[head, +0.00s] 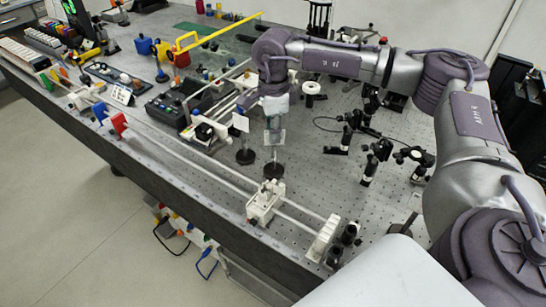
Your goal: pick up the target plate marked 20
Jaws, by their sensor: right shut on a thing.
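My right gripper (275,112) reaches in from the right, pointing down over the middle of the bench. It is shut on a small pale plate (275,137), which shows just below the fingers. No number can be read on it. A black round base with a post (273,171) stands under the plate; whether the plate still touches it cannot be told. A second small whitish plate (240,122) stands upright on another post with a black base (245,157), close to the left of the gripper. My left gripper is not in view.
A long pale rail (178,160) with white carriers (264,202) runs along the bench's front edge. Black optics mounts (370,162) crowd the right side. Some perforated bench top (310,165) is bare.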

